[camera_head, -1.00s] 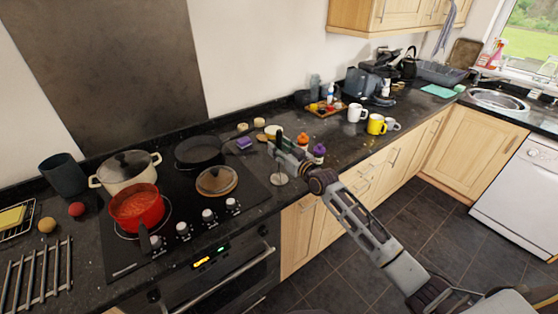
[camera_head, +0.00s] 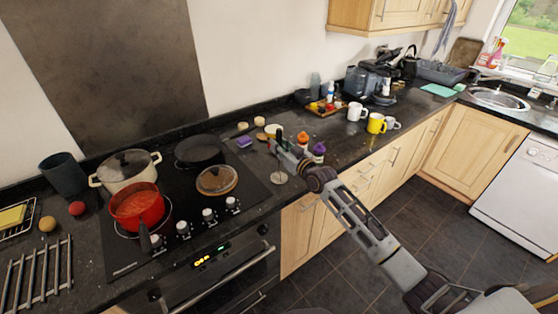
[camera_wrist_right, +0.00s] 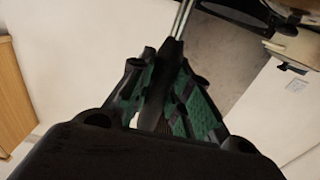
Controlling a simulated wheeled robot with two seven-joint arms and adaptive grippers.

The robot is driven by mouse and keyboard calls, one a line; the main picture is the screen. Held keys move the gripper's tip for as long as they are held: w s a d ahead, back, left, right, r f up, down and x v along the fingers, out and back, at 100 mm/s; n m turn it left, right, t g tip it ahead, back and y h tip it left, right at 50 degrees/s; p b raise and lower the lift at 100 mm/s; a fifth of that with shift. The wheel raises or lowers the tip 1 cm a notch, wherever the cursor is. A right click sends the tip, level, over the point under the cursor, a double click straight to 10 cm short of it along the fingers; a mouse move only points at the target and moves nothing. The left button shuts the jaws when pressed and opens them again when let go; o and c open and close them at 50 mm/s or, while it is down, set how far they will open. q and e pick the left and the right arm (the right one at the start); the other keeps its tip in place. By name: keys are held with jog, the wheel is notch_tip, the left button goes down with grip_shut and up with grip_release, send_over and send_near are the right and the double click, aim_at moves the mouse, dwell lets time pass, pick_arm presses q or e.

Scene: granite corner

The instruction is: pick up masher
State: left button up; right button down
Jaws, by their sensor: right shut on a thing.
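The masher shows its pale round head (camera_head: 280,178) low beside the hob's right side in the head view, with its shaft rising to my right gripper (camera_head: 280,148). My right gripper is shut on the masher's dark handle (camera_wrist_right: 175,48). The wrist view shows the two green-padded fingers (camera_wrist_right: 165,95) closed around the handle, with thin metal rods (camera_wrist_right: 182,18) running out beyond it. The masher hangs roughly upright. I cannot tell whether its head touches the worktop. My left gripper is not in view.
Left of the masher are a lidded pan (camera_head: 217,180), a red pot (camera_head: 136,207) and a cream pot (camera_head: 128,171). An orange-capped bottle (camera_head: 302,140) and a purple-capped bottle (camera_head: 319,151) stand close right of the gripper. Mugs (camera_head: 376,123) stand farther right.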

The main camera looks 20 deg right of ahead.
aim_at(279, 129)
jog(key=shift+r, duration=0.2)
dwell(0.3)
jog(key=shift+r+b, duration=0.45)
jog(key=shift+r, duration=4.4)
jog(key=shift+r, duration=0.15)
